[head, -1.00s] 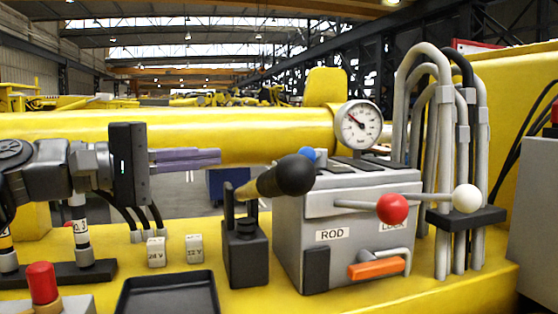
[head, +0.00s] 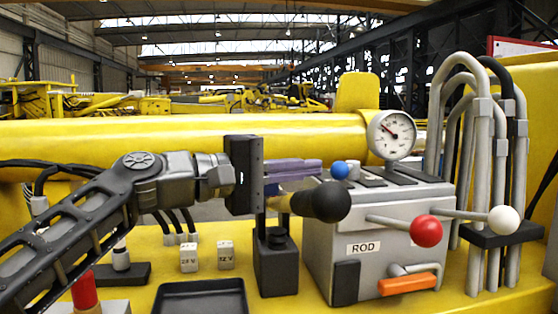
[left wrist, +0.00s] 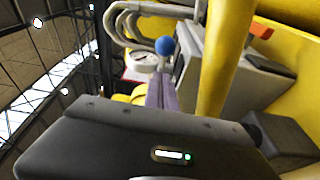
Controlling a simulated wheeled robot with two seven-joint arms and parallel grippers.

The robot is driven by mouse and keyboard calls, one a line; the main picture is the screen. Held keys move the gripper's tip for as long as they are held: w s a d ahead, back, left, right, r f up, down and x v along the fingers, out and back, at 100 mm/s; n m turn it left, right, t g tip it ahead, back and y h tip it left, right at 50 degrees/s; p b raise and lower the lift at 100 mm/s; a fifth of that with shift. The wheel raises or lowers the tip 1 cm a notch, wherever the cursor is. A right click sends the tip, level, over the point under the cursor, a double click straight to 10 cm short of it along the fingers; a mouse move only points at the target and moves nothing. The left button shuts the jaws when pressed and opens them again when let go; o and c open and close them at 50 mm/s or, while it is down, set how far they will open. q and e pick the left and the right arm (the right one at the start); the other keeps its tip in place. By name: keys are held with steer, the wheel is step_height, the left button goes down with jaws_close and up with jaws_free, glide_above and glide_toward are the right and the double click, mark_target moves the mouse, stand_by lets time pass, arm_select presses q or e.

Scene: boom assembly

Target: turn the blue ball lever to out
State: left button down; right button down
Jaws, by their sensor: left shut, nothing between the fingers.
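The blue ball lever (head: 340,169) stands at the top left of the grey control box (head: 392,211). In the left wrist view the blue ball (left wrist: 165,46) shows just beyond my fingertips. My left gripper (head: 318,167) is shut and empty, its purple fingers pointing right at the ball from the left. In the head view the fingertips overlap the box's left top edge close to the ball. I cannot tell whether they touch it. The lever's shaft is mostly hidden in the head view, and no "out" mark is readable. My right gripper is out of view.
A red ball lever (head: 426,231), a white ball lever (head: 503,220) and an orange handle (head: 407,284) are on the box's front side. A gauge (head: 391,134) and grey pipes stand behind.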

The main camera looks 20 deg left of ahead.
mark_target(346, 170)
arm_select(q)
steer(key=shift+s+d, duration=0.55)
steer(key=shift+d, duration=0.2)
steer(key=shift+s, duration=0.1)
steer(key=shift+s+d, duration=0.25)
steer(key=shift+d, duration=0.4)
steer(key=shift+a, duration=0.1)
